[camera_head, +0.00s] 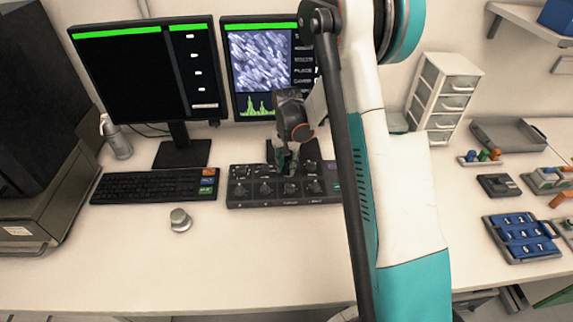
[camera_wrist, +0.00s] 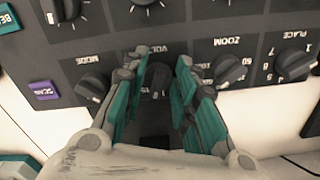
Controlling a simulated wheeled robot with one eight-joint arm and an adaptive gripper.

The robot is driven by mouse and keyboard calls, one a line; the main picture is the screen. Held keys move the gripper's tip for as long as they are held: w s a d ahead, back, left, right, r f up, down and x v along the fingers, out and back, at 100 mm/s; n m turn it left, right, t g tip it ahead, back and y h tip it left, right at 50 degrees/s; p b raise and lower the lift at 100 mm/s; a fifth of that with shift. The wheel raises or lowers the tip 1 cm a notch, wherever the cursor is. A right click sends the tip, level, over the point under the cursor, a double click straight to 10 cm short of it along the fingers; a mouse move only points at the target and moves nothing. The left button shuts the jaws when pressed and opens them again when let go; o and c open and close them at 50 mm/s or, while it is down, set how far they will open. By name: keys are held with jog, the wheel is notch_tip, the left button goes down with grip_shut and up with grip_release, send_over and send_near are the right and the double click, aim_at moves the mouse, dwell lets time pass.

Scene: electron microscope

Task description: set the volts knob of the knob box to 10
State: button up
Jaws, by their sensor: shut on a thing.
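The knob box (camera_head: 233,199) is a dark panel on the desk below the right monitor. In the wrist view its panel (camera_wrist: 195,22) appears upside down, with knobs labelled MODE, VOLTS, ZOOM and PLACE. My gripper (camera_head: 284,164) reaches down onto the back row of knobs. In the wrist view my gripper (camera_wrist: 158,68) has its teal-padded fingers on both sides of the dark volts knob (camera_wrist: 158,78), shut on it. The fingers partly hide the volts label and scale. A 15 shows beside the knob; its exact setting is not readable.
The mode knob (camera_wrist: 93,87) and zoom knob (camera_wrist: 229,70) stand close on either side of my fingers. A keyboard (camera_head: 150,185) lies left of the box, with a loose grey knob-like item (camera_head: 180,219) in front. The front desk area is clear.

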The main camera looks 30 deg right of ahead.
aim_at(288, 166)
jog(key=shift+d+n, duration=0.15)
jog(key=shift+n, duration=1.85)
jog(key=o, duration=0.9)
jog(key=shift+r, duration=0.1)
notch_tip(288, 166, up, 12)
